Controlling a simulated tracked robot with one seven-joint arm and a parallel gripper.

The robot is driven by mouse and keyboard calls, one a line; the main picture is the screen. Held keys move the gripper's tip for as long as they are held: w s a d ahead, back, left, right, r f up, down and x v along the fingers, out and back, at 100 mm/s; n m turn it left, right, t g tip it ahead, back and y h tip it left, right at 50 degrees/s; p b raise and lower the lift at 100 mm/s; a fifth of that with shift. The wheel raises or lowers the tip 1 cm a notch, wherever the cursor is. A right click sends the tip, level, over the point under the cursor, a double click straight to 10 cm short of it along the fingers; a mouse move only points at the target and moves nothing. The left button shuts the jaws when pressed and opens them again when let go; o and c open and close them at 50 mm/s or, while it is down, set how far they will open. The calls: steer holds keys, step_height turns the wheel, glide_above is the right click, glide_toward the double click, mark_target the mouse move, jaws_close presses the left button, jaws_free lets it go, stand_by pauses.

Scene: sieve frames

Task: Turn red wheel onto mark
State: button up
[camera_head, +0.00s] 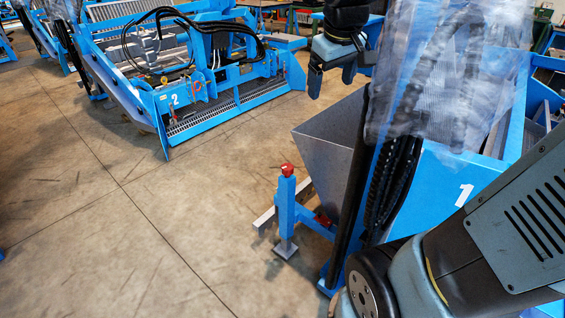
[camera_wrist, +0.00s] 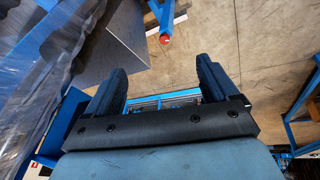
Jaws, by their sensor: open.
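No part is clearly recognisable as a red wheel, and I cannot make out a mark for it. A small orange-red ring (camera_head: 197,87) shows on the front of the blue machine marked 2. A red cap (camera_head: 287,169) tops a short blue post beside the nearer machine; a red round end (camera_wrist: 164,39) shows at the top of the wrist view. My gripper (camera_head: 332,80) hangs in the air at the upper middle, apart from both machines. Its two dark fingers (camera_wrist: 160,85) are spread with nothing between them.
The blue machine marked 1 (camera_head: 465,195), with a grey hopper (camera_head: 325,135) and plastic wrap (camera_head: 430,70), stands close on the right. The blue machine marked 2 (camera_head: 175,100) stands at the back left. The concrete floor (camera_head: 130,220) between them is open.

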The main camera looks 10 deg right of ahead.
steer(key=w+f+n+g, duration=0.1)
steer(key=w+f+n, duration=0.1)
steer(key=w, duration=0.4)
steer(key=w+f+n+g, duration=0.1)
steer(key=w+f, duration=0.2)
steer(key=w, duration=0.4)
steer(key=n+g+h, duration=0.2)
steer(key=n+h, duration=0.1)
steer(key=n, duration=0.4)
glide_above(287, 166)
steer(key=s+a, duration=0.4)
step_height(287, 166, down, 22)
steer(key=w+f+n, duration=0.3)
steer(key=w+f, duration=0.1)
steer(key=f, duration=1)
steer(key=shift+g+h, duration=0.3)
steer(key=x, duration=1.2)
steer(key=shift+w+a+f, duration=0.15)
steer(key=shift+a+f, duration=0.05)
steer(key=shift+f, duration=0.05)
steer(key=c, duration=1)
steer(key=shift+a, duration=0.15)
